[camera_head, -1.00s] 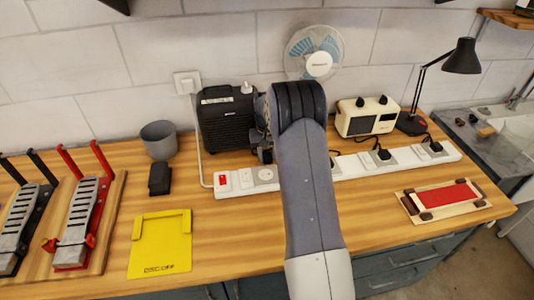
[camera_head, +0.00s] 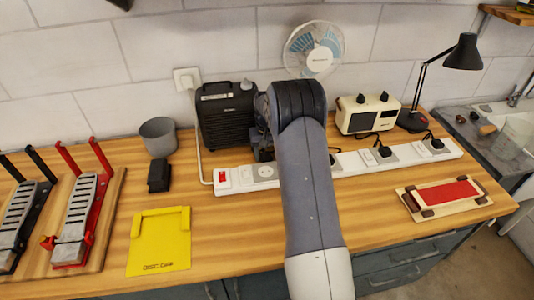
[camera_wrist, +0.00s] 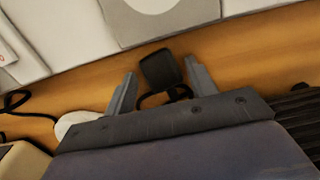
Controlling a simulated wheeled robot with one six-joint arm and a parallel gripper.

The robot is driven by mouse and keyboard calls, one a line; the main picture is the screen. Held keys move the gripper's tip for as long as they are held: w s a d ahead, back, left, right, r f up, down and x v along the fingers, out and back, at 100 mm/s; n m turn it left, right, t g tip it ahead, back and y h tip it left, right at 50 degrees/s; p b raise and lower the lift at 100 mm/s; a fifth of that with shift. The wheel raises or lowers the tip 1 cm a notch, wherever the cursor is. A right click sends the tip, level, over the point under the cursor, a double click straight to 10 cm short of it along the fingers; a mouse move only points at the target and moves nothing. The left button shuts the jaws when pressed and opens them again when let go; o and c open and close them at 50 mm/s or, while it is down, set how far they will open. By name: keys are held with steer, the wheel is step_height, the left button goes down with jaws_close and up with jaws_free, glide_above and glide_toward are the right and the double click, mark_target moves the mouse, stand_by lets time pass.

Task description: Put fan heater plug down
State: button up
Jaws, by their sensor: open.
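A black plug (camera_wrist: 160,70) with a black cord sits between the two fingers of my gripper (camera_wrist: 164,88) in the wrist view. The fingers stand apart on either side of it, with a gap showing at each side. The plug appears to be on or just above the wooden bench, beside the white power strip (camera_wrist: 75,32). In the head view my arm hides the plug and most of my gripper (camera_head: 262,148). The black fan heater (camera_head: 228,122) stands against the wall, left of my arm. The power strip (camera_head: 345,165) runs along the bench and is partly hidden by my arm.
A cream radio (camera_head: 367,115), a white desk fan (camera_head: 313,50) and a black lamp (camera_head: 462,55) stand at the back. Black plugs sit in the strip's right part. The front bench has free room.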

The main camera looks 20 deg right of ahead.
mark_target(267, 153)
steer(key=shift+r, duration=0.15)
steer(key=shift+r+p, duration=0.3)
steer(key=shift+p, duration=0.05)
step_height(267, 153, up, 12)
steer(key=b, duration=0.1)
steer(key=shift+r+b, duration=0.2)
steer(key=shift+b, duration=0.15)
steer(key=shift+f, duration=0.1)
step_height(267, 153, down, 13)
steer(key=shift+f+p, duration=0.1)
steer(key=shift+p, duration=0.4)
steer(key=shift+r, duration=0.3)
steer(key=shift+f, duration=0.1)
